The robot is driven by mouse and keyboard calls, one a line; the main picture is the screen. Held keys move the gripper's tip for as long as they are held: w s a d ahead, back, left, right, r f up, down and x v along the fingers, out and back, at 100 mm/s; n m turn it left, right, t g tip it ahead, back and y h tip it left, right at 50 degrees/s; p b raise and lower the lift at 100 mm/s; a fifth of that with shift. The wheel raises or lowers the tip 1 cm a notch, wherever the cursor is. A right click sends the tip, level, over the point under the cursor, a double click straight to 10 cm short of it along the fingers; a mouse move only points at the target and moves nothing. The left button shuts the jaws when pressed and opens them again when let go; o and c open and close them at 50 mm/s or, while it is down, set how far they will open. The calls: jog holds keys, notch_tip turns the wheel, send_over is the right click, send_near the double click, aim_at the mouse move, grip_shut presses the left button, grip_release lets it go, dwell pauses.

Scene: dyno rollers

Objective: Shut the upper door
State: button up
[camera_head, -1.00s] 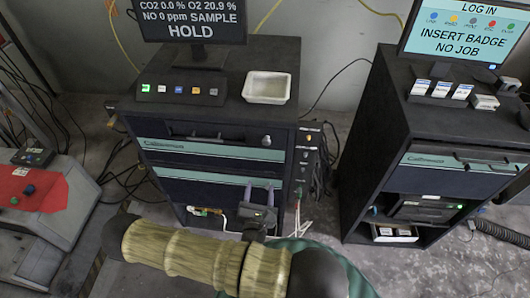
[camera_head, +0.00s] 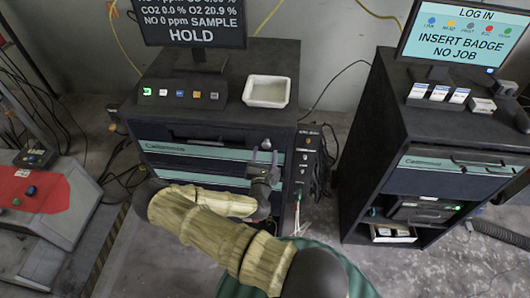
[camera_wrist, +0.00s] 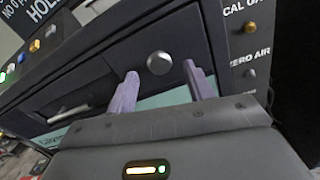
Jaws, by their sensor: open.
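The upper door (camera_head: 205,134) is the dark front panel at the top of the left cabinet, above a teal stripe. In the wrist view the door (camera_wrist: 115,75) fills the middle and has a round silver knob (camera_wrist: 159,63). The knob also shows in the head view (camera_head: 266,144). My gripper (camera_head: 264,157) is open in front of the door's right end. In the wrist view its two purple fingers (camera_wrist: 160,85) stand either side of the knob's image, with nothing between them. I cannot tell whether the fingertips touch the door, or how far ajar it is.
A white tray (camera_head: 267,91), a button strip (camera_head: 180,95) and a monitor (camera_head: 195,22) stand on the cabinet top. A side panel with fittings and hoses (camera_head: 305,160) is at its right. A second cabinet (camera_head: 425,120) stands further right, across a floor gap.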

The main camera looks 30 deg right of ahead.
jog(key=shift+w+d, duration=0.1)
jog(key=shift+w, duration=0.05)
grip_shut()
dwell(0.5)
dwell(0.9)
grip_release()
